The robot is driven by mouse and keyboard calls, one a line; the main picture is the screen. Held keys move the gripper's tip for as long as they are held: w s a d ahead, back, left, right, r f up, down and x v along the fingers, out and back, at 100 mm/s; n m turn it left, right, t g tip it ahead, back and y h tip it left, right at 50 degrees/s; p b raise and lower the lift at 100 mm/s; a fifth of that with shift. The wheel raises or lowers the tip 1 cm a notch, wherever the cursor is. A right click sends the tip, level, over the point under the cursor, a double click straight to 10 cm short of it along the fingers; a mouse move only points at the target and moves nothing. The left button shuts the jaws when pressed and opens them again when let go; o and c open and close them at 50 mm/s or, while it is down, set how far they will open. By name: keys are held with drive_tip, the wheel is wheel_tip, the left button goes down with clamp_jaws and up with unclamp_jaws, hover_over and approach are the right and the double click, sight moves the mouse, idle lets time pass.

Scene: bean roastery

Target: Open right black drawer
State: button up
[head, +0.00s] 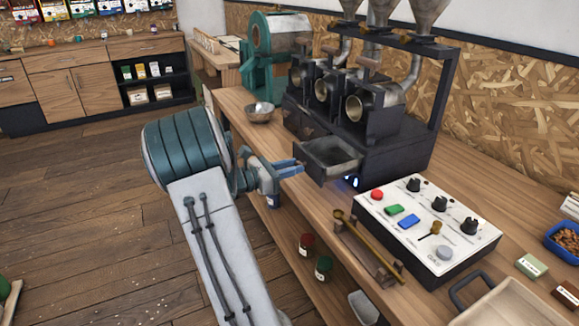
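The black machine (375,150) stands on the wooden counter, with three round barrels and metal hoppers above. Its right black drawer (328,155) sticks out at the front, and I look down into its open grey inside, which appears empty. My gripper (299,168) is at the drawer's front left side, with its blue fingers close to or touching the front. The drawer handle is not clearly visible. I cannot tell whether the fingers are shut on anything.
A white control panel (430,220) with knobs and buttons sits right of the drawer. A brass scoop (370,245) lies on a wooden stand before it. A metal bowl (259,112) stands left of the machine. Jars (323,268) sit on the shelf below.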

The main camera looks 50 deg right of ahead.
drive_tip(key=o, duration=0.3)
drive_tip(key=shift+o, duration=0.2)
drive_tip(key=shift+a, duration=0.1)
drive_tip(key=v, duration=1.3)
drive_tip(key=shift+w+a+p, duration=0.15)
drive_tip(key=shift+a+p, duration=0.2)
drive_tip(key=shift+p, duration=0.05)
drive_tip(key=shift+r, duration=0.1)
drive_tip(key=s+a+r+m+t+y+p, duration=0.3)
drive_tip(key=s+a+r+m+y+p, duration=0.1)
drive_tip(key=a, duration=0.4)
drive_tip(key=s+a+r+m+t+y+p, duration=0.3)
drive_tip(key=s+a+r+m+y+p, duration=0.1)
drive_tip(key=s+a+y, duration=0.3)
drive_tip(key=s+a+r+m+t+y+p, duration=0.3)
drive_tip(key=s+a+m+y, duration=0.3)
drive_tip(key=a, duration=0.5)
drive_tip(key=shift+s+r+p, duration=0.35)
drive_tip(key=shift+r+p, duration=0.1)
drive_tip(key=shift+p, duration=0.1)
